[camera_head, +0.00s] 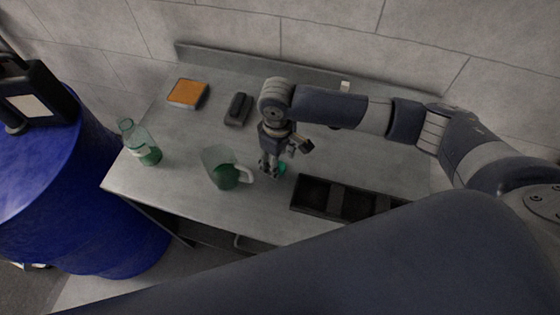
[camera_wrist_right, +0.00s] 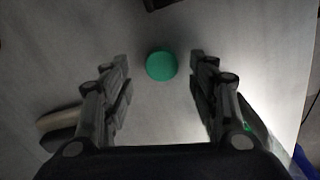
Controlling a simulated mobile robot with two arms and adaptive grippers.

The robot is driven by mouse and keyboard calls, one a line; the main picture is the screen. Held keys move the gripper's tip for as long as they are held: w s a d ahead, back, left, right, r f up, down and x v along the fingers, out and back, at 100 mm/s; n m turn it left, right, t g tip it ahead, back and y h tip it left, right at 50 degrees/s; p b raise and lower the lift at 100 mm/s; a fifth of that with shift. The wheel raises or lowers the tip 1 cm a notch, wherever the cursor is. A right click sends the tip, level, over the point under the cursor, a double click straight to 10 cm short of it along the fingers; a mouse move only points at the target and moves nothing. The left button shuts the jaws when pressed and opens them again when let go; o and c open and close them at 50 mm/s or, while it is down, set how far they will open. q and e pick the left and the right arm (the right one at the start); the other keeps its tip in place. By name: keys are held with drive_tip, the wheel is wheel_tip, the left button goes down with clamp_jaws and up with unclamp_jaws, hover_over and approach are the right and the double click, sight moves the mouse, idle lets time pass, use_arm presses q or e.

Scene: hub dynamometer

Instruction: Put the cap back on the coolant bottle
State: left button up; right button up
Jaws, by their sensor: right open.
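The coolant bottle (camera_head: 139,143) is clear with green liquid low inside and a pale label. It stands upright and uncapped at the left end of the bench. The green cap (camera_head: 281,168) lies on the bench just right of the jug, partly hidden by my gripper. In the right wrist view the round cap (camera_wrist_right: 161,66) lies on the bench between the fingertips, with a gap on both sides. My right gripper (camera_head: 269,170) points down over the cap, open and empty; its spread fingers (camera_wrist_right: 160,75) also show in the wrist view. My left gripper is not in view.
A clear jug (camera_head: 224,171) with green liquid stands close left of my right gripper. A dark divided tray (camera_head: 320,211) is at the front right. An orange box (camera_head: 188,94) and a dark object (camera_head: 238,109) lie behind. A blue drum (camera_head: 75,215) stands left of the bench.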

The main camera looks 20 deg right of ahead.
drive_tip(key=shift+f, duration=0.85)
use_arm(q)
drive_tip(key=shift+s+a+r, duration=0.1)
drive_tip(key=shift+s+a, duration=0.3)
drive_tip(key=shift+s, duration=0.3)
use_arm(e)
drive_tip(key=shift+s+f, duration=0.1)
drive_tip(key=c, duration=0.7)
drive_tip(key=shift+c, duration=0.2)
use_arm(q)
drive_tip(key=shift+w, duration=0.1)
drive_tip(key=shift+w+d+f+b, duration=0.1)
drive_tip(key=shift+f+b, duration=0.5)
use_arm(e)
wheel_tip(320, 180, up, 10)
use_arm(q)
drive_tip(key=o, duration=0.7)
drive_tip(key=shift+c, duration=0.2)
